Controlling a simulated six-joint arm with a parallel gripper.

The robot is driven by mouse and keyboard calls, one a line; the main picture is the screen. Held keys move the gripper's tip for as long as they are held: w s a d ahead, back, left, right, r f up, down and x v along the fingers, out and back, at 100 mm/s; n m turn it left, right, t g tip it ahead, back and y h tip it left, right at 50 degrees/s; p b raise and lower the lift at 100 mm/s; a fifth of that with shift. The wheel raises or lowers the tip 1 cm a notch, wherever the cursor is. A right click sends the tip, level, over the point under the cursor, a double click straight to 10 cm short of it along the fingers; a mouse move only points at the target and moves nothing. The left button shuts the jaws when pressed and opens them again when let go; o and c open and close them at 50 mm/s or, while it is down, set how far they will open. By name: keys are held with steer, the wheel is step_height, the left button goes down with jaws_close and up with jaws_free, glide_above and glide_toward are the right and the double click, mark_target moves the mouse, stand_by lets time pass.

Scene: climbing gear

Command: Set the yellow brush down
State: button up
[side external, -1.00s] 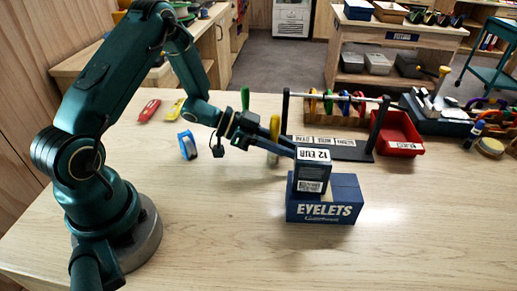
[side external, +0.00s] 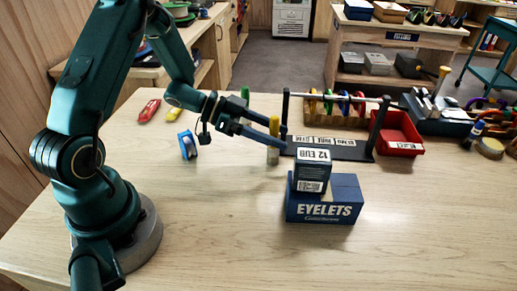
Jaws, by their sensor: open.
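A yellow-topped upright thing (side external: 274,125) with a pale lower part, perhaps the yellow brush, stands on the table. It is behind my gripper (side external: 283,140) in this view and partly covered by the fingers. My gripper is open, its fingers spread and pointing right; I see nothing held between them. Another yellow-handled tool (side external: 441,78) stands upright at the dark tool holder at the right. I cannot tell for sure which is the brush.
A dark box labelled 12 EUR (side external: 312,170) sits on the blue EYELETS box (side external: 325,212). Behind are a rack with coloured rings (side external: 345,100) and a red bin (side external: 398,140). The front table is clear.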

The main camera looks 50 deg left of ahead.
mark_target(276, 117)
steer(key=shift+r, duration=2.35)
